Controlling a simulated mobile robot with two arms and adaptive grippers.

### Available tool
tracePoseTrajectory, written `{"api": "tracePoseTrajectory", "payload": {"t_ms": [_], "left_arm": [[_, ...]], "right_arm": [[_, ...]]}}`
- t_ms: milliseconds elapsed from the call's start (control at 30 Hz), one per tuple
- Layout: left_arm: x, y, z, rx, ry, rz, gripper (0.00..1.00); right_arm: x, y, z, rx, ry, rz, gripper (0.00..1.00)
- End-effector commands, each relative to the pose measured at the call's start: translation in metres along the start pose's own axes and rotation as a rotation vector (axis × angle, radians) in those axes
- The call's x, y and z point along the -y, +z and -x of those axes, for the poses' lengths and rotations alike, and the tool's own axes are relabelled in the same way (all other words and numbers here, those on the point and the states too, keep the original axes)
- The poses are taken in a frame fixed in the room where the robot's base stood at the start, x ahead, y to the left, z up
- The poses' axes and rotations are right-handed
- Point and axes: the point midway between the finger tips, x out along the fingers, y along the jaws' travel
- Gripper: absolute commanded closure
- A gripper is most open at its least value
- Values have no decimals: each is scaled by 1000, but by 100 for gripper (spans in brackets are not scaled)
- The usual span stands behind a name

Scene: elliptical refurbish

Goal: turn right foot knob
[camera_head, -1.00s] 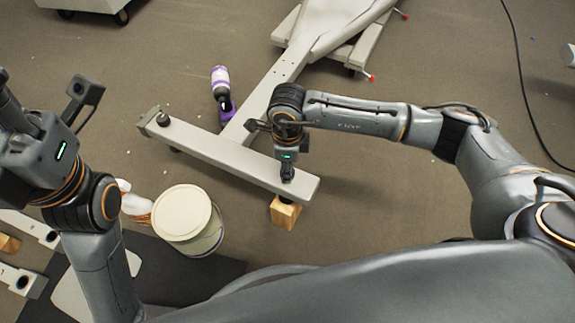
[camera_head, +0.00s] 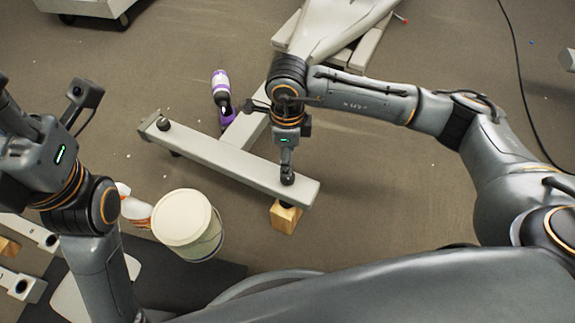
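A grey crossbar (camera_head: 225,156) runs diagonally across the floor as the foot of an elliptical frame. A dark round knob (camera_head: 287,179) sits on top of its right end, and a similar dark knob (camera_head: 163,124) sits on its left end. My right gripper (camera_head: 286,168) points down just above the right-end knob. Its fingers look narrow from this side, so the gap between them and any contact with the knob cannot be made out. My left gripper (camera_head: 8,105) is at the left edge, away from the crossbar, and its fingertips are not clear.
A wooden block (camera_head: 285,216) is under the bar's right end. A lidded bucket (camera_head: 187,222) stands in front of the bar, with an orange-and-white bottle (camera_head: 135,208) beside it. A purple-and-white bottle (camera_head: 221,90) is behind the bar. The floor to the right is largely clear.

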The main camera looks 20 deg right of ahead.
Motion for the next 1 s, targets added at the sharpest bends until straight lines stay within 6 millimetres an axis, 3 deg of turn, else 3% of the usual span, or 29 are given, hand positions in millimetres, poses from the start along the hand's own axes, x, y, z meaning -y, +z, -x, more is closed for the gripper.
{"api": "tracePoseTrajectory", "payload": {"t_ms": [100, 333, 900, 1000], "left_arm": [[0, 0, 0, 0, -1, 0, 60], [0, 0, 0, 0, -1, 1, 60], [0, 0, 0, 0, -1, 1, 60], [0, 0, 0, 4, -3, 1, 60]], "right_arm": [[1, 0, 24, 1, -4, 2, 41], [0, 0, 47, 0, -1, 1, 41], [-1, 0, 49, 0, 2, 1, 41], [-13, 5, 48, 19, 42, 15, 41]]}}
